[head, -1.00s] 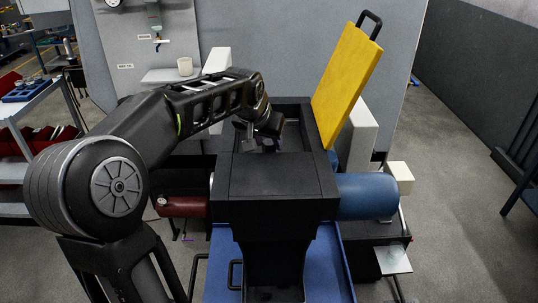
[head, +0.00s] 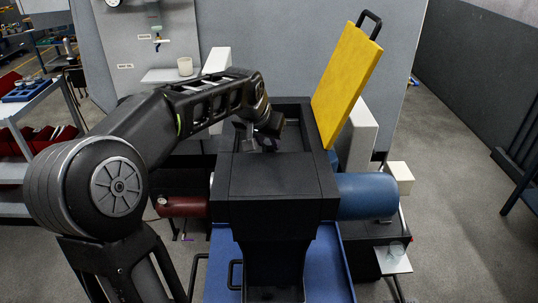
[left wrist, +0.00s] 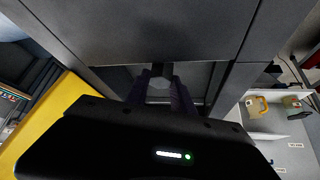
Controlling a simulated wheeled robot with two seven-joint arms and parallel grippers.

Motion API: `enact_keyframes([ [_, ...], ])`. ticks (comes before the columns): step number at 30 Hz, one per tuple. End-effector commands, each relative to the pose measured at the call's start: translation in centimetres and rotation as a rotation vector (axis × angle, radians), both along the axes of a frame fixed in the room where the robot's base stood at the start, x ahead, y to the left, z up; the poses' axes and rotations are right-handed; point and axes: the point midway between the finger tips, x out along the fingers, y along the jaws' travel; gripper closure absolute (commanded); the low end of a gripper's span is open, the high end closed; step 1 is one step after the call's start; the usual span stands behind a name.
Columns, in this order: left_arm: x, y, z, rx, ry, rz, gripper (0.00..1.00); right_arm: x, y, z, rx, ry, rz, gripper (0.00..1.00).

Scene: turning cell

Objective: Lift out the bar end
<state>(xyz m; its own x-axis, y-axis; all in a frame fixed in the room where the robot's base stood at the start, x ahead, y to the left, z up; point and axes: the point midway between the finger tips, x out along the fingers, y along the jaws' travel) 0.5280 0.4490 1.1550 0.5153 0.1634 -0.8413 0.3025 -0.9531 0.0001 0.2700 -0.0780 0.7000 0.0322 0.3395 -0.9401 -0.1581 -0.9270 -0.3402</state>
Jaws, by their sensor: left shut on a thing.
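My left gripper (head: 262,143) reaches down into the open top of the black machine housing (head: 275,180). In the left wrist view its two dark fingers (left wrist: 160,92) are shut on a small grey piece, which looks like the bar end (left wrist: 160,78). The piece lies between the fingertips, inside the dark opening. Its lower part is hidden, so I cannot tell whether it touches anything below. My right gripper is not in view.
The yellow lid (head: 347,75) stands open at the right of the opening. A blue cylinder (head: 366,195) juts out right and a dark red one (head: 184,207) left. A small shelf (head: 394,262) holds a clear object. Housing walls closely surround the gripper.

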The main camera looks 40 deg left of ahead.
Motion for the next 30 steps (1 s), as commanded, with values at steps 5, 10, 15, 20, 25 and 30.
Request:
enact_keyframes([
  [5, 0.0, 0.0, 0.0, 0.0, 0.001, 0.0, 1.0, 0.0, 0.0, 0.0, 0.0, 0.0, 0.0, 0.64],
  [10, 0.0, 0.0, 0.0, 0.0, 0.001, 0.0, 1.0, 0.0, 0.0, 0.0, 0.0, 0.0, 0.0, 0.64],
  [15, 0.0, 0.0, -0.1, -0.001, 0.002, 0.0, 1.0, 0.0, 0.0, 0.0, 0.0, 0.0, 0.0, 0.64],
  [20, 0.0, 0.0, 0.1, 0.001, -0.003, 0.0, 1.0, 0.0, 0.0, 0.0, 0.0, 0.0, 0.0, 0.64],
  [25, 0.1, 0.0, 0.3, 0.001, -0.004, 0.0, 1.0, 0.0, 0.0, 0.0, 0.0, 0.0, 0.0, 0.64],
  [30, 0.1, 0.0, 1.7, 0.003, -0.007, -0.001, 1.0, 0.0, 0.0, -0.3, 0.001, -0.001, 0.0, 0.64],
])
